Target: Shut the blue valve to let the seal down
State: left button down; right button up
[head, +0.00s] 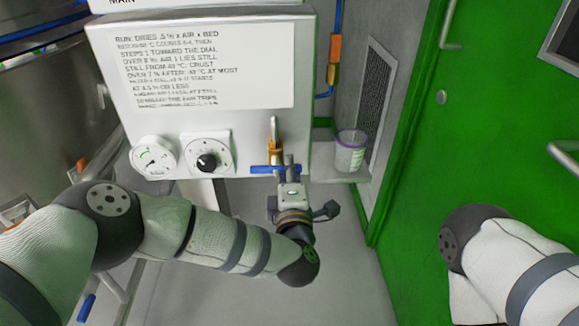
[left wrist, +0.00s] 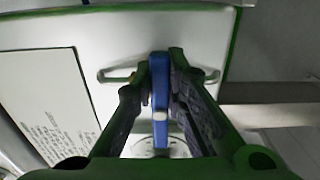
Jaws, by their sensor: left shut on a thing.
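The blue valve has a brass body (head: 274,150) on the lower front of a white panel, with a pipe rising from it. Its blue handle (head: 260,169) lies crosswise, level in the head view, below the brass body. My left gripper (head: 289,170) is at the handle's right part and shut on it, hiding some of it. In the left wrist view the blue handle (left wrist: 159,85) stands between the two fingers of my left gripper (left wrist: 161,95). My right arm shows at the lower right, but its gripper is out of view.
The white panel (head: 305,60) carries a printed notice (head: 200,65), a round gauge (head: 154,157) and a black-knobbed dial (head: 207,162). A clear cup (head: 350,152) stands on a ledge right of the valve. A green door (head: 480,120) fills the right. Grey floor (head: 345,270) lies open below.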

pick_arm(q)
jog(key=shift+a, duration=0.1)
dwell(0.3)
jog(key=c, duration=1.6)
grip_release()
jog(key=shift+s, duration=0.1)
jog(key=s, duration=1.1)
jog(key=shift+s, duration=0.4)
